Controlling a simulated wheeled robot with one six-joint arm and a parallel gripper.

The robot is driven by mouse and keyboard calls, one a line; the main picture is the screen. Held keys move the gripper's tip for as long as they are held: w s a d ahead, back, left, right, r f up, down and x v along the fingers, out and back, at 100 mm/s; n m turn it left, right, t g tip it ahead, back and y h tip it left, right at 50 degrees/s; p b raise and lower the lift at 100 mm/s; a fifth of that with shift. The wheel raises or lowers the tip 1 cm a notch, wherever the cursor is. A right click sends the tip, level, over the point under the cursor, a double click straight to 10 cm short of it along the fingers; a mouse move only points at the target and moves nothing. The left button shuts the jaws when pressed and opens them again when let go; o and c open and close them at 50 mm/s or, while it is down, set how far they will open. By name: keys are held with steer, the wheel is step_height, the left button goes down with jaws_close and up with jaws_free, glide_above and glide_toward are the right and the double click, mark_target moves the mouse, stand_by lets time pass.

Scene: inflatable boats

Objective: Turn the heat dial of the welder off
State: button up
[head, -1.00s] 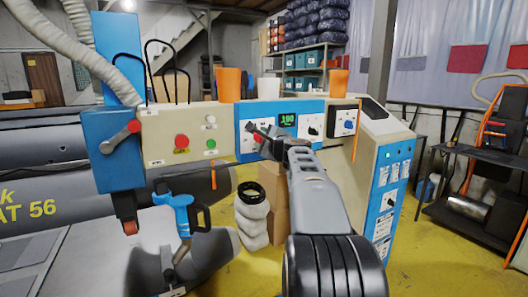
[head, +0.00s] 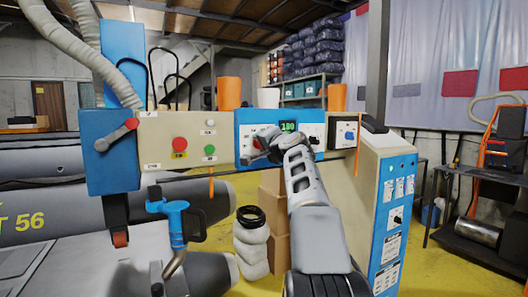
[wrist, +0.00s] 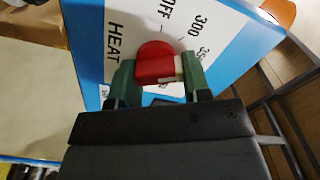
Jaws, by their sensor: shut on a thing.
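The heat dial (wrist: 154,60) is a red knob on the welder's white and blue panel (wrist: 92,55). In the wrist view it sits between the two green fingertips of my gripper (wrist: 161,78), which is shut on it. The word HEAT is printed left of the dial, OFF above it, and 300 and another number to its upper right. A pale mark shows on the dial's right side. In the head view my gripper (head: 264,144) is at the lower left of the blue panel (head: 246,117) and largely hides the dial. A green display (head: 288,127) is lit above it.
A red button (head: 180,144) and a green button (head: 209,149) are left of the panel. A blue hand tool (head: 177,220) hangs at lower left.

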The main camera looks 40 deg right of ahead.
steer(key=n+b, duration=0.2)
steer(key=n, duration=0.1)
steer(key=shift+a+f+n, duration=0.1)
steer(key=shift+n, duration=0.3)
steer(key=n+b, duration=0.1)
steer(key=n, duration=0.2)
steer(key=shift+a+n, duration=0.1)
steer(key=shift+n, duration=0.2)
steer(key=n+b, duration=0.2)
steer(key=n, duration=0.4)
steer(key=shift+w+a, duration=0.1)
steer(key=shift+a, duration=0.05)
steer(key=shift+n, duration=0.4)
steer(key=o, duration=0.9)
steer(key=s+b, duration=0.1)
steer(key=s, duration=0.3)
steer(key=s+a+b, duration=0.1)
steer(key=s+b, duration=0.1)
steer(key=s, duration=0.3)
steer(key=s+a+b, duration=0.1)
steer(key=s+b, duration=0.1)
steer(key=s, duration=0.2)
steer(key=shift+s, duration=0.4)
